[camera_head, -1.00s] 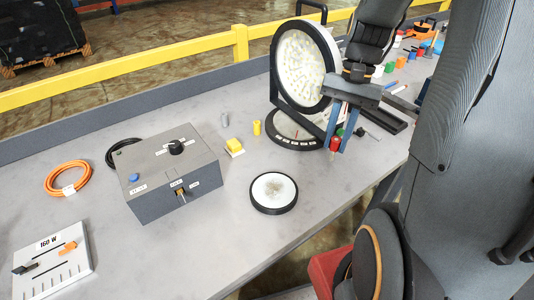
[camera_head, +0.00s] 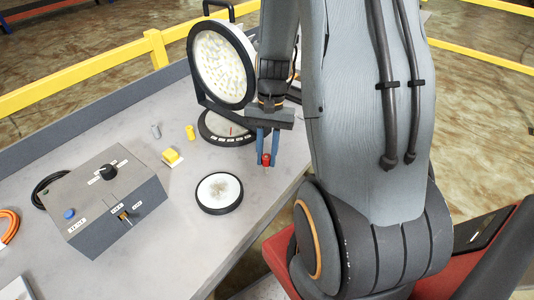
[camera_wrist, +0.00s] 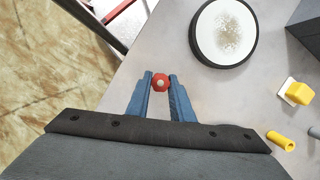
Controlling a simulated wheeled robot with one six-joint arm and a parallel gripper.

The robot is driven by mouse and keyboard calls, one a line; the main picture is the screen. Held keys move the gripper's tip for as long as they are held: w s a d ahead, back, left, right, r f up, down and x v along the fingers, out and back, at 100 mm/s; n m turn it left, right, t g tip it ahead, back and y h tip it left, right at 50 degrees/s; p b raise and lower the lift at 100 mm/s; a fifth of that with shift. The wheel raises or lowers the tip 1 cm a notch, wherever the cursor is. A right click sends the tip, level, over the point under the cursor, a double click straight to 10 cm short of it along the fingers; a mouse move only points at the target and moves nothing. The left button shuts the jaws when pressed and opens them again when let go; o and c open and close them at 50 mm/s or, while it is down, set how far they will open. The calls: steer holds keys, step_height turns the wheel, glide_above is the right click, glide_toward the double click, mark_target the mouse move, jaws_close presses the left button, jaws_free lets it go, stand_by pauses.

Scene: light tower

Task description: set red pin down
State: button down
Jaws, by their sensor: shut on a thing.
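The red pin (camera_head: 266,159) is between the blue fingers of my gripper (camera_head: 267,160), which is shut on it. In the wrist view the pin shows end-on as a round red head (camera_wrist: 160,82) with a pale centre, between the fingertips of my gripper (camera_wrist: 161,80). It is over the grey table (camera_wrist: 130,95) near the table's edge. In the head view the fingers point down and the pin's lower tip is near the table surface; I cannot tell whether it touches.
A round white disc with a black rim (camera_head: 219,193) lies left of my gripper. The large round lamp (camera_head: 222,65) stands behind on its base. A yellow block (camera_head: 172,156), a yellow cylinder (camera_head: 190,132) and a grey control box (camera_head: 105,205) are further left. Bare table surrounds the disc.

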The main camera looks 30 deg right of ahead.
steer(key=shift+f, duration=0.15)
steer(key=c, duration=1.6)
jaws_free()
steer(key=shift+o, duration=0.2)
steer(key=b+v, duration=0.3)
steer(key=v, duration=0.9)
steer(key=s+a+f+n+t+h, duration=0.1)
steer(key=a+n+t, duration=0.1)
steer(key=a+n, duration=0.2)
steer(key=s+a+f+n+t+h, duration=0.1)
steer(key=s+a+f+n+t, duration=0.1)
steer(key=a+n, duration=0.3)
steer(key=a, duration=0.4)
steer(key=shift+a, duration=0.25)
steer(key=shift+s, duration=0.15)
